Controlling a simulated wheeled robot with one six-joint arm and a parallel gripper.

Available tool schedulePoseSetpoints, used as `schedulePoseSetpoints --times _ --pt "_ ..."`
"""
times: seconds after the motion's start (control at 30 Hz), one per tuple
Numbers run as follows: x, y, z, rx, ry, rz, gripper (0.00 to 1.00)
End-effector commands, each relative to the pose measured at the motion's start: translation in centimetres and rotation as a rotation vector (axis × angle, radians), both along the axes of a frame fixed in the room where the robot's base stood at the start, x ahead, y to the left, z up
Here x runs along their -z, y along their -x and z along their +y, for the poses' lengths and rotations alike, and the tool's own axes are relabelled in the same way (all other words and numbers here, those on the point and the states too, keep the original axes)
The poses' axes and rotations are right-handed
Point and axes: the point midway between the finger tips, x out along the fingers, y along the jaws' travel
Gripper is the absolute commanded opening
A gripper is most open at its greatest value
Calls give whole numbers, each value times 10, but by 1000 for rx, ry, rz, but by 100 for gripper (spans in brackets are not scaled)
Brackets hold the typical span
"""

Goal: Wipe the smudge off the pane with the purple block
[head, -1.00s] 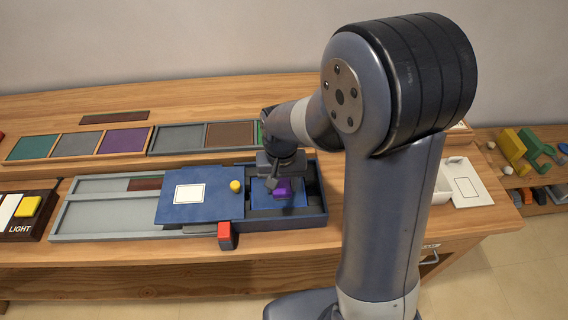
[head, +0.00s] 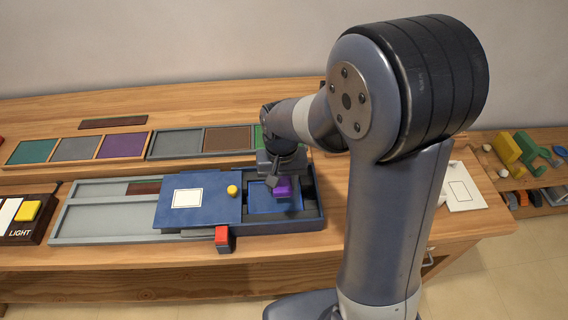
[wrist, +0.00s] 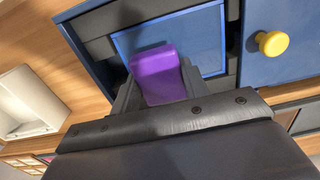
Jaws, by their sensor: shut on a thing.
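My gripper (head: 282,184) is shut on the purple block (head: 284,188), which shows between the fingers in the wrist view (wrist: 158,75). The block is over the blue pane (head: 262,203), a flat panel with a lighter blue edge inside the dark blue box; the pane also shows in the wrist view (wrist: 195,40). I cannot tell whether the block touches the pane. I see no smudge; the block and gripper cover part of the pane.
A blue sliding cover (head: 203,211) with a yellow knob (head: 232,190) lies left of the pane. A red-topped block (head: 222,236) sits at the box's front edge. Coloured panels (head: 123,145) lie behind. A white tray (wrist: 25,105) stands beside the box.

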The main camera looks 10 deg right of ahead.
Motion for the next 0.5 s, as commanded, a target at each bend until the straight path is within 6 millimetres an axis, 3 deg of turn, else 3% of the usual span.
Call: schedulePoseSetpoints --times 0.5 --pt "-50 -4 -7 1 0 1 22"
